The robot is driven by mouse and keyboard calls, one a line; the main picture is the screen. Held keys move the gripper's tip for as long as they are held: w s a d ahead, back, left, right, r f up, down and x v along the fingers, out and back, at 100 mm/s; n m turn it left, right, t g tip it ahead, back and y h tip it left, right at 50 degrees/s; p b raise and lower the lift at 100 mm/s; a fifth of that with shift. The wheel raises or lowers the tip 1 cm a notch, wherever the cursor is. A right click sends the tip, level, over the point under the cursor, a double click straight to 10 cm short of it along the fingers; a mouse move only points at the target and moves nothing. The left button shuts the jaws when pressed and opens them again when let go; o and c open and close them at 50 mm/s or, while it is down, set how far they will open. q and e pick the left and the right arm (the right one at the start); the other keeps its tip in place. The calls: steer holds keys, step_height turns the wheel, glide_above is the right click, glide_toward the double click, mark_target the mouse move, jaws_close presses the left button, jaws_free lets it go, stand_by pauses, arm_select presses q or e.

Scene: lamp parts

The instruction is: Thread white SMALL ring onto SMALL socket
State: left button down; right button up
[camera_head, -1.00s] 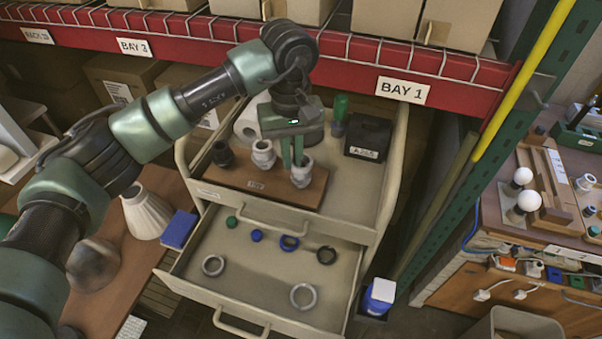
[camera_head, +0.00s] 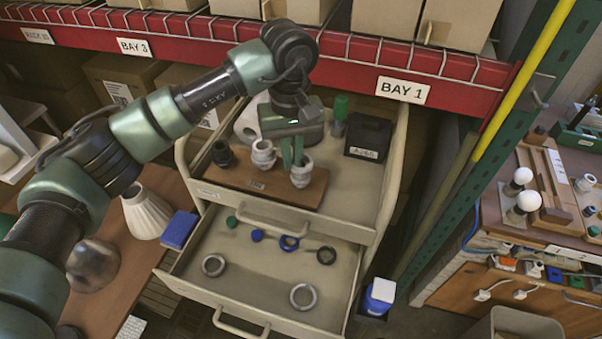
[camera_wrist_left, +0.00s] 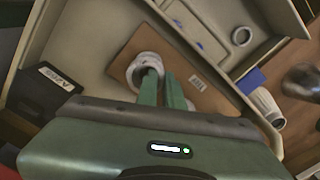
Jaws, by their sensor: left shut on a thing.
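A wooden board (camera_head: 235,180) in the upper tray carries a black socket (camera_head: 222,154) at left, a pale socket (camera_head: 263,155) in the middle and another pale socket (camera_head: 301,175) at right. My left gripper (camera_head: 298,158) points down at the right socket, its fingers close together. In the left wrist view, one finger of my gripper (camera_wrist_left: 162,92) reaches into a white ring-like rim (camera_wrist_left: 143,62) on that socket. It looks shut on this white ring; the fingers hide part of it, and I cannot tell how fully it is seated. My right gripper is not in view.
A black box (camera_head: 368,137) and a green-handled tool (camera_head: 340,108) stand right of the gripper.

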arm_select(q)
steer(key=shift+s+f+b, duration=0.15)
steer(key=shift+f+b, duration=0.2)
steer(key=shift+b, duration=0.2)
stand_by(1.0)
steer(key=shift+f+m+b, duration=0.1)
steer(key=shift+m+b, duration=0.35)
steer(key=shift+m, duration=0.05)
steer(key=shift+m+b, duration=0.85)
steer(key=shift+m, duration=0.25)
steer(key=shift+w+m+b, duration=0.35)
steer(key=shift+m+b, duration=0.25)
steer(key=shift+m, duration=0.6)
steer(key=shift+w+m, duration=0.1)
steer(key=shift+m, duration=0.6)
